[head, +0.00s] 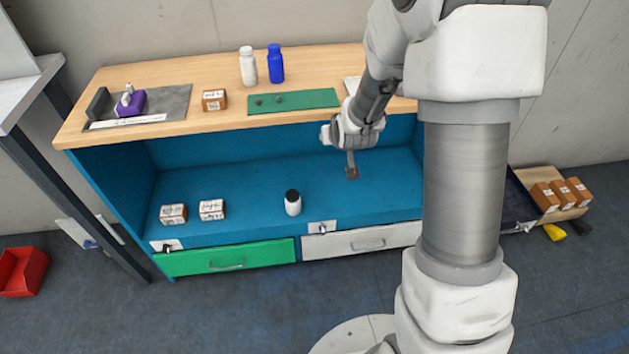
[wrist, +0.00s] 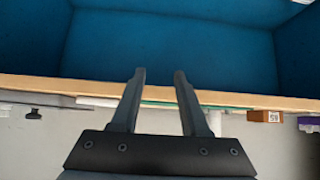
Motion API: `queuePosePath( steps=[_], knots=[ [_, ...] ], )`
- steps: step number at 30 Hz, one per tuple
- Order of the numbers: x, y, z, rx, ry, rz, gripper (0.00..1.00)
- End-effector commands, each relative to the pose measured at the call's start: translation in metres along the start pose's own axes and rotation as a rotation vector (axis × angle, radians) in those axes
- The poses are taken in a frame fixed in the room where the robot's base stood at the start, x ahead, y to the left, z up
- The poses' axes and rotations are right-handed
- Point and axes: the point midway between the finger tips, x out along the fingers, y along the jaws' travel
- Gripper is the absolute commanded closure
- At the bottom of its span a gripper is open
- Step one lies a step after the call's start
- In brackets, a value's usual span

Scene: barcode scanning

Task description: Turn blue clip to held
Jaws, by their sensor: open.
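A small white plate (head: 322,227) sits on the shelf's front edge above the white drawer. It carries a small bluish part that may be the blue clip (head: 323,229); its turn position is too small to tell. A second white plate (head: 166,245) with a dark clip (head: 168,249) sits above the green drawer. My gripper (head: 352,174) hangs inside the blue shelf bay, above and slightly right of the first plate, apart from it. In the wrist view my gripper (wrist: 160,72) is open, with nothing between its fingers; no clip shows there.
A white bottle with a black cap (head: 292,203) and two labelled boxes (head: 173,214) (head: 211,210) stand on the blue shelf. The wooden top (head: 215,70) overhangs the bay. The green drawer (head: 228,258) and white drawer (head: 362,242) appear shut. The shelf's middle has free room.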

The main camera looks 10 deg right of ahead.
Motion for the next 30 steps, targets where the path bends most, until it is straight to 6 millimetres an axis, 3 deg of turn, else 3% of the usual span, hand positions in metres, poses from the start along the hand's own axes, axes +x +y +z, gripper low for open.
queuePosePath(
  steps=[1, 6, 15, 24, 30],
  knots=[
    [0.025, 0.0, 0.018, 0.0, 0.005, 0.0, 0.55],
    [0.084, 0.0, 0.06, 0.0, 0.056, -0.001, 0.55],
    [0.17, -0.001, 0.156, 0.001, 0.147, -0.001, 0.55],
    [0.225, -0.002, 0.273, 0.003, 0.238, -0.001, 0.55],
    [0.239, -0.002, 0.353, 0.004, 0.299, 0.0, 0.55]
  ],
)
